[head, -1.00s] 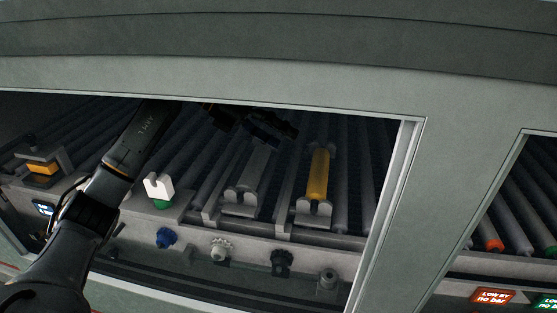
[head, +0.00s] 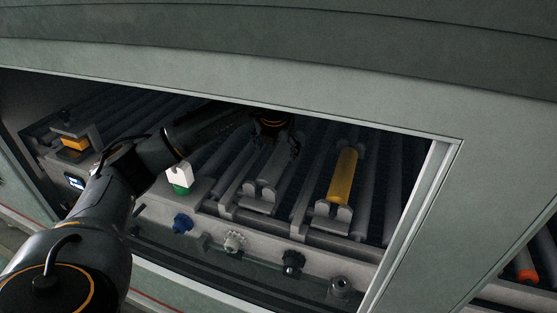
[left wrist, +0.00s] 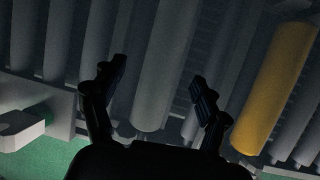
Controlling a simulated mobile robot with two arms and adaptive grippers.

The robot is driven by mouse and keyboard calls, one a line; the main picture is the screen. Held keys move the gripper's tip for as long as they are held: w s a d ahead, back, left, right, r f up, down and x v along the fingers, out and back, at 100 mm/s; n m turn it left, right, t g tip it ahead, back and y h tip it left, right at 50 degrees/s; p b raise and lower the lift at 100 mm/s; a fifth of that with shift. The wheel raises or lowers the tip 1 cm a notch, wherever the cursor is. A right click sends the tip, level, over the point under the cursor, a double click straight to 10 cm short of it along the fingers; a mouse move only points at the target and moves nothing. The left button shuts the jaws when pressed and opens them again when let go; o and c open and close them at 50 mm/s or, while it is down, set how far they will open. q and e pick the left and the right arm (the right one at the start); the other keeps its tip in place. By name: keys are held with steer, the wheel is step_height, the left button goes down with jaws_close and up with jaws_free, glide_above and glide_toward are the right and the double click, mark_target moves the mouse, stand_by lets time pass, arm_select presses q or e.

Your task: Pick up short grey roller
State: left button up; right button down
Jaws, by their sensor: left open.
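The short grey roller (head: 272,168) lies in a pale cradle (head: 262,205) inside the opening, left of the yellow roller. It also shows in the left wrist view (left wrist: 164,60) as a wide grey cylinder. My left gripper (head: 279,145) is at the far part of this roller, its upper part cut off by the opening's top edge. In the left wrist view my left gripper (left wrist: 157,78) is open, one finger on each side of the grey roller, with gaps beside it. My right gripper is in neither view.
A yellow roller (head: 343,175) sits in its own cradle to the right. A white block on a green base (head: 180,178) stands left. The frame's top edge and right post (head: 418,210) bound the opening.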

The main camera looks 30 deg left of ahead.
mark_target(278, 158)
arm_select(q)
steer(key=shift+w+f+p, duration=0.15)
steer(key=shift+f+p, duration=0.2)
steer(key=shift+f, duration=0.2)
steer(key=p+x, duration=0.1)
steer(key=x, duration=0.2)
steer(key=shift+f, duration=0.4)
steer(key=shift+w+f, duration=0.2)
steer(key=shift+f, duration=0.15)
steer(key=shift+c, duration=0.5)
steer(key=shift+r, duration=0.1)
steer(key=c, duration=1.3)
